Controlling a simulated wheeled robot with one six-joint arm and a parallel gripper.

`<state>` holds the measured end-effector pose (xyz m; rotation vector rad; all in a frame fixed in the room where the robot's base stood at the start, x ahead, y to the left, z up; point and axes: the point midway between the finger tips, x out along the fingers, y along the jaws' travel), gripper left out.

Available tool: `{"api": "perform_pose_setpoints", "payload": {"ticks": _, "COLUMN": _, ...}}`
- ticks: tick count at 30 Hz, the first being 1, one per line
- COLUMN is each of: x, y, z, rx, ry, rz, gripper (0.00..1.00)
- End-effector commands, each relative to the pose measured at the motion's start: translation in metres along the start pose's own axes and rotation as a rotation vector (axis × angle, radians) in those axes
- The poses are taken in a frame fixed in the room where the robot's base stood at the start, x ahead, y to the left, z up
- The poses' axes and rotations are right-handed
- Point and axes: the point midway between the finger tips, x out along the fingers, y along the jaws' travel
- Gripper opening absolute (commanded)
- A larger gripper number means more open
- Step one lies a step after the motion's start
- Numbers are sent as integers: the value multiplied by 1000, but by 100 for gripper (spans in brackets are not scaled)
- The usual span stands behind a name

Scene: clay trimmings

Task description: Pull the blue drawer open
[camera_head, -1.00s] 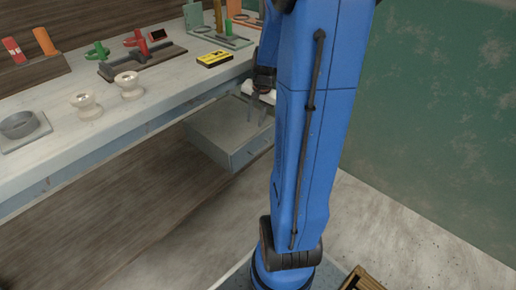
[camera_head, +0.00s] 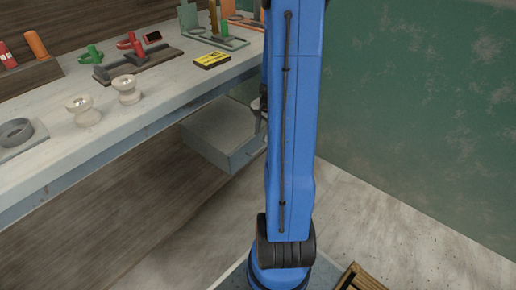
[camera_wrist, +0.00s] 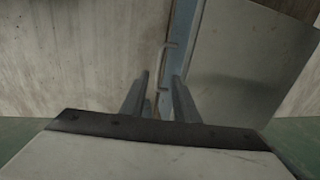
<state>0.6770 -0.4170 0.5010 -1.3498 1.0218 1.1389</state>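The blue drawer shows as a grey-blue front (camera_head: 246,153) on a low box under the bench, partly hidden behind my arm. In the wrist view its narrow blue front (camera_wrist: 184,35) runs away from me, with a thin grey bar handle (camera_wrist: 164,55) standing off it. My gripper (camera_wrist: 160,77) is open, its two fingers apart and pointing at the handle. The handle appears in line with the gap between the fingers; I cannot tell whether they touch it. In the head view the gripper is mostly hidden behind my arm. No opening of the drawer is visible.
The pale bench top (camera_head: 150,100) overhangs the box. It carries two cream spools, a yellow box (camera_head: 212,60), a grey ring holder (camera_head: 16,134) and coloured tool stands. A wooden crate (camera_head: 361,279) is at the bottom. A green wall stands right; floor before it is clear.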

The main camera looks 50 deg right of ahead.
Motion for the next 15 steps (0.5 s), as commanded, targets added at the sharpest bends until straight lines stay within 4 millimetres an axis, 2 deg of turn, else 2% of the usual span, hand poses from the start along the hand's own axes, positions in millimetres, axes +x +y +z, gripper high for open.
{"api": "perform_pose_setpoints", "payload": {"ticks": 15, "x": 77, "y": 0, "z": 1, "rx": 1, "ry": -3, "rz": 1, "gripper": 28}}
